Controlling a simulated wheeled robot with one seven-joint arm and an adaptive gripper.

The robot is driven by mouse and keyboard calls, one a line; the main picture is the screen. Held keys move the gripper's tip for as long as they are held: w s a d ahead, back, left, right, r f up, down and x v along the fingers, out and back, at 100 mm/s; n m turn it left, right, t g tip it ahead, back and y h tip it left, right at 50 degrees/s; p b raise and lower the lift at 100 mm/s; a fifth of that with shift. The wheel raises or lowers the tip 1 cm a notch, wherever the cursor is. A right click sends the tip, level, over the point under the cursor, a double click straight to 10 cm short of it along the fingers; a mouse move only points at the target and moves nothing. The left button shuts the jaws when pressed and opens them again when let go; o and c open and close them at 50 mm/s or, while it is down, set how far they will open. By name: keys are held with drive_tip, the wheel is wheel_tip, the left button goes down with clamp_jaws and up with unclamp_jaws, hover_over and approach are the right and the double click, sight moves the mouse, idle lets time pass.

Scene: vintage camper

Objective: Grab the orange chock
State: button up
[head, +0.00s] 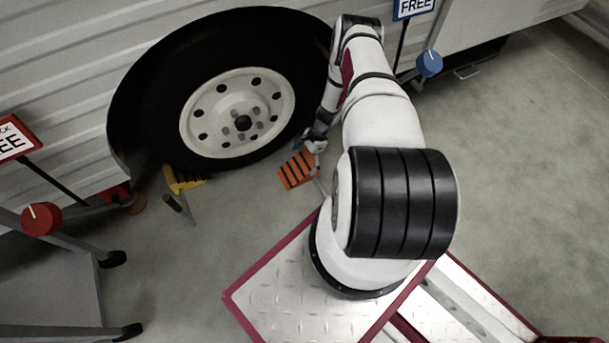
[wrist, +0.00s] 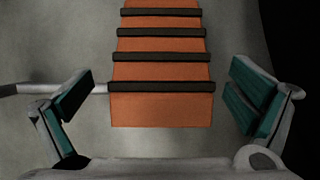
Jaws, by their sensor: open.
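The orange chock (head: 297,171) with dark ribs lies on the floor to the right of the camper's wheel in the head view. In the wrist view the orange chock (wrist: 161,102) runs up the middle of the picture between my fingers. My gripper (wrist: 160,105) is open, with one teal-padded finger on each side of the chock and a gap on both sides. In the head view my gripper (head: 314,146) is at the chock's upper right end, partly hidden by its own arm. A grey rod behind the left finger reaches the chock's left side.
The camper's wheel (head: 238,112) stands close on the left of my gripper. A yellow chock (head: 184,179) with a handle lies at its other side. A red-knobbed stand (head: 41,219) is at left, a blue-knobbed one (head: 429,63) at upper right. Open floor lies at right.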

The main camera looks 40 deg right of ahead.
sight(301, 164)
drive_tip(key=b+x, duration=0.1)
drive_tip(key=x, duration=0.3)
drive_tip(key=shift+d+b, duration=0.1)
drive_tip(key=shift+b, duration=0.3)
drive_tip(key=shift+w+r, duration=0.1)
drive_tip(key=c, duration=1.9)
drive_tip(key=shift+r, duration=0.1)
